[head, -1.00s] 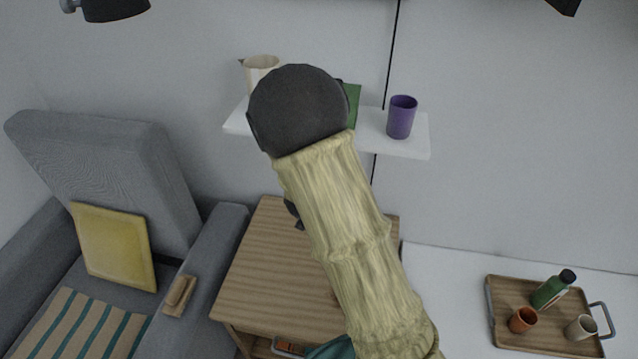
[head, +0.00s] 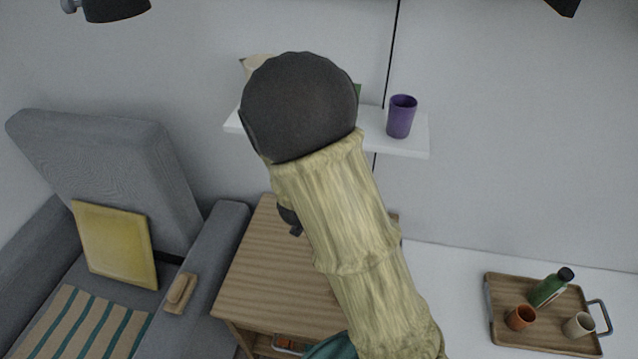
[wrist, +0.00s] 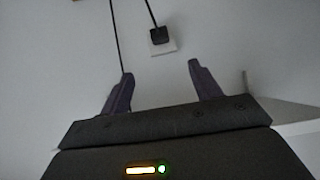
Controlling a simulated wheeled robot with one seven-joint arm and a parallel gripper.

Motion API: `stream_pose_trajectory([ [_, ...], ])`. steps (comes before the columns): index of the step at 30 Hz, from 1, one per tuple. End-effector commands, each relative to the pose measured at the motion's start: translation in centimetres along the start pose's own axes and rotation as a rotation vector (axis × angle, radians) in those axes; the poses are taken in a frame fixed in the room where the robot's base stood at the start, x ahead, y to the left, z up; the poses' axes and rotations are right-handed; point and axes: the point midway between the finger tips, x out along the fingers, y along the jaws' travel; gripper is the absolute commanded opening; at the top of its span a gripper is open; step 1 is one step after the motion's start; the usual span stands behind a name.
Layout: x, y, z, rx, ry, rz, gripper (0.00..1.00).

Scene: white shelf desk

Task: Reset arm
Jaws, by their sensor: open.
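My arm reaches up through the middle of the head view, in front of the wooden side table (head: 262,275) and the white wall shelf (head: 405,146). In the wrist view my gripper (wrist: 158,88) has its two dark fingers spread apart with nothing between them. It faces the wall, with a black plug in a white socket (wrist: 163,47) beyond the fingertips. In the head view the fingers are hidden behind my arm; only a small dark part shows over the table.
A purple cup (head: 401,116) stands on the shelf's right part; a cream jug (head: 256,66) is partly hidden behind my arm. A grey armchair (head: 105,160) is at left. A wooden tray (head: 541,343) with a green bottle (head: 551,287) and two cups is at right.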

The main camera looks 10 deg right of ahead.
Motion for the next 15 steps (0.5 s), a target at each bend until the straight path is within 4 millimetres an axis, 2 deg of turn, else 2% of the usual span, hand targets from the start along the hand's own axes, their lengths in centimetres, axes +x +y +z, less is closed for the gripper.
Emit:
stream_pose_trajectory([
  [10,-0.1,0.1,0.1,0.0,-0.015,-0.009,0.63],
  [15,-1.1,0.6,0.7,0.0,-0.12,-0.069,0.63],
])
